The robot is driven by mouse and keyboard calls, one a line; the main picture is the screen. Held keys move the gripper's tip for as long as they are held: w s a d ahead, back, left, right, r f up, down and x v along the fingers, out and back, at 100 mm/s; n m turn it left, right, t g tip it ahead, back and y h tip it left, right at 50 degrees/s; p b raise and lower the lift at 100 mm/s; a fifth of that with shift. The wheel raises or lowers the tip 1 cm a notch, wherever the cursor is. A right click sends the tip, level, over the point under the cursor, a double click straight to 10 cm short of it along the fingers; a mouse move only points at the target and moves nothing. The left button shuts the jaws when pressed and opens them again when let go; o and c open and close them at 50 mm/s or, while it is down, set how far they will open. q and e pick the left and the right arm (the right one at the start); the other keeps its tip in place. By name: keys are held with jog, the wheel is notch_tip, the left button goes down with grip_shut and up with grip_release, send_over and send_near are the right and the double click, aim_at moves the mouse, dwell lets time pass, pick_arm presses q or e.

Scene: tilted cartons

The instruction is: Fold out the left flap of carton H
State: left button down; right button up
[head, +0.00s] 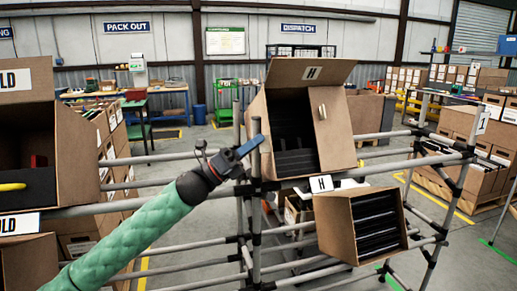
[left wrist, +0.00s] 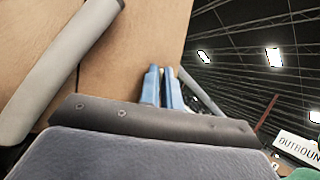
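Carton H (head: 335,130) is a tilted brown box on the rack, right of centre in the head view. A brown panel with a pale tab is on the right of the opening. A narrow brown strip (head: 259,112) shows at its left side; I cannot tell whether this is the left flap or the wall. My left gripper (head: 250,147), with blue fingers close together and nothing visible between them, is at the carton's lower left. In the left wrist view, the fingers (left wrist: 162,88) are before a brown cardboard surface (left wrist: 140,40).
Grey rack tubes (head: 255,195) run around and below the carton; one upright is close to my gripper. A smaller carton (head: 345,225) sits lower right. Another open carton (head: 75,155) is at left. A grey tube (left wrist: 60,65) crosses the left wrist view.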

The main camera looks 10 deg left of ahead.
pick_arm(q)
jog(key=shift+a+r, duration=0.1)
jog(key=shift+r, duration=0.1)
pick_arm(e)
jog(key=shift+a, duration=0.1)
pick_arm(q)
jog(key=c, duration=1.7)
grip_release()
jog(key=shift+o, duration=0.5)
jog(key=shift+f, duration=0.1)
jog(key=shift+f, duration=0.1)
pick_arm(e)
jog(key=shift+f, duration=0.1)
